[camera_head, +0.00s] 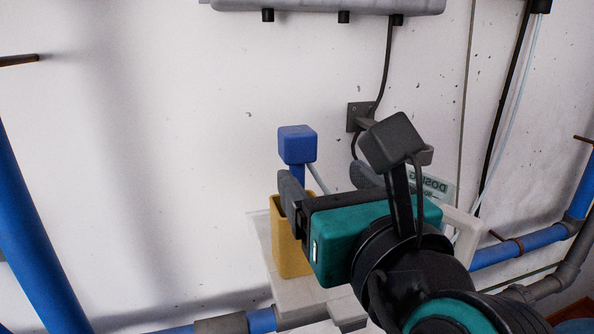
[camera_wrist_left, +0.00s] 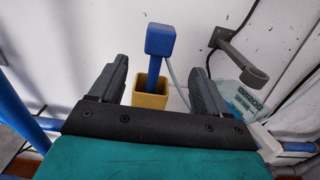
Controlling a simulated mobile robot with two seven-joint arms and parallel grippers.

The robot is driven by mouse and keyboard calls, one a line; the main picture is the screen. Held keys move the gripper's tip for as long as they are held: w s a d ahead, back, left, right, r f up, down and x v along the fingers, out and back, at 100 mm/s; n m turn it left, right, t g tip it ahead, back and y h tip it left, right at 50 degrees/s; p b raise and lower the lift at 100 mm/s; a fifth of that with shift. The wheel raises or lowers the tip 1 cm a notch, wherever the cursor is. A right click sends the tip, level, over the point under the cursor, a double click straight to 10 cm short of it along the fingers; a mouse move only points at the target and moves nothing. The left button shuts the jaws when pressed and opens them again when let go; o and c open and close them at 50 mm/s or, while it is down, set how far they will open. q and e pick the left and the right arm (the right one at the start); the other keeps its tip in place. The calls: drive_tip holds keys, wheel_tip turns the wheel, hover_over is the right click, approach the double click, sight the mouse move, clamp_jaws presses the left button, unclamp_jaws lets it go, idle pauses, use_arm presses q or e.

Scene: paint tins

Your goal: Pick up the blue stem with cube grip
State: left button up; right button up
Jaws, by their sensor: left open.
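The blue stem with its cube grip (camera_head: 297,143) stands upright in a yellow square holder (camera_head: 283,245). In the left wrist view the blue cube (camera_wrist_left: 160,40) is above the stem, and the stem's lower end is hidden inside the yellow holder (camera_wrist_left: 149,100). My left gripper (camera_head: 328,186) is open and empty, close to the stem. In the left wrist view, the stem appears between the two fingers of my left gripper (camera_wrist_left: 158,84), touching neither. I cannot tell how far beyond the fingertips it is. My right gripper is not in view.
The holder stands on a pale ledge (camera_head: 262,250) by a white wall. A grey wall bracket (camera_wrist_left: 240,62) with a hooked end is right of the stem. A thin pale tube runs beside the stem. Blue pipes (camera_head: 28,230) are at left and lower right. The wall left of the stem is clear.

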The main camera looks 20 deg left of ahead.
sight(302, 152)
use_arm(q)
drive_tip(key=x, duration=0.5)
drive_tip(key=shift+a, duration=0.1)
drive_tip(key=shift+x, duration=2.75)
drive_tip(key=shift+r, duration=0.15)
drive_tip(key=shift+c, duration=0.2)
drive_tip(key=c, duration=1)
drive_tip(key=shift+r, duration=0.1)
wheel_tip(302, 152, up, 20)
drive_tip(key=shift+f, duration=0.1)
